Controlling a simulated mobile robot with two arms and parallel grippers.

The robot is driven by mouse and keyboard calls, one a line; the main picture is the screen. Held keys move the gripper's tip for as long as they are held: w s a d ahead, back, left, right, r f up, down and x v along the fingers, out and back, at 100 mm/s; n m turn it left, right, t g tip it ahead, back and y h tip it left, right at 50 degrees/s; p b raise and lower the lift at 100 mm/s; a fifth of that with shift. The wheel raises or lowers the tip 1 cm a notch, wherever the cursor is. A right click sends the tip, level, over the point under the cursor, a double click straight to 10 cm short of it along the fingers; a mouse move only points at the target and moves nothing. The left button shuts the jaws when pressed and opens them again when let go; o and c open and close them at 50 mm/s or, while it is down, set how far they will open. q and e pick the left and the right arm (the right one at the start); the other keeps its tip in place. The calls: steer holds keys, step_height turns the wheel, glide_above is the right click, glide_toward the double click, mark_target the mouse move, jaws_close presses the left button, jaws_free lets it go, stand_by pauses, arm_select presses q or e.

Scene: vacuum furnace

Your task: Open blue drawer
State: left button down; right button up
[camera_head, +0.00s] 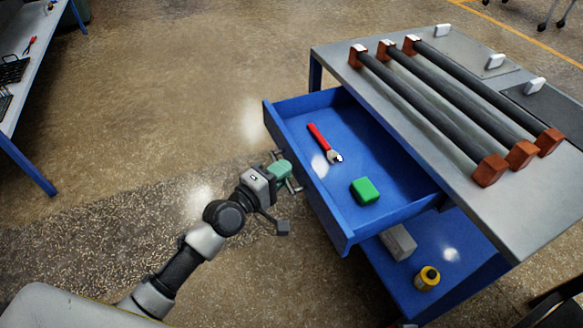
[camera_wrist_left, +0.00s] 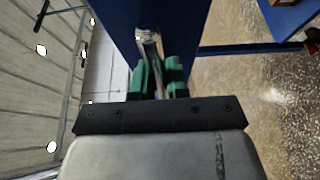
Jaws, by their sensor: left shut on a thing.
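The blue drawer (camera_head: 385,205) is pulled well out from under the grey workbench top (camera_head: 455,120). A red-handled wrench (camera_head: 322,140) and a green block (camera_head: 365,190) lie inside it. My left gripper (camera_head: 291,176) is at the outer face of the drawer front, shut on the metal drawer handle. In the left wrist view the green fingers (camera_wrist_left: 160,78) close around the handle (camera_wrist_left: 149,42) against the blue front. The exact contact is partly hidden. My right gripper is not in view.
Several dark bars with copper-coloured end blocks (camera_head: 490,170) lie on the bench top. A lower blue shelf holds a grey block (camera_head: 398,242) and a yellow bottle (camera_head: 427,279). Another bench (camera_head: 30,45) stands at the far left. The floor left of the drawer is clear.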

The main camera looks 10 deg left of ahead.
arm_select(q)
steer(key=shift+s+a, duration=0.1)
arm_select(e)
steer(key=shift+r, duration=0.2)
arm_select(q)
steer(key=c, duration=1.1)
jaws_free()
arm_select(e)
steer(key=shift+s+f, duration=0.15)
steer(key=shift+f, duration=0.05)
arm_select(q)
steer(key=b+v, duration=0.1)
steer(key=v, duration=0.9)
steer(key=shift+s+a, duration=0.15)
steer(key=shift+s, duration=0.2)
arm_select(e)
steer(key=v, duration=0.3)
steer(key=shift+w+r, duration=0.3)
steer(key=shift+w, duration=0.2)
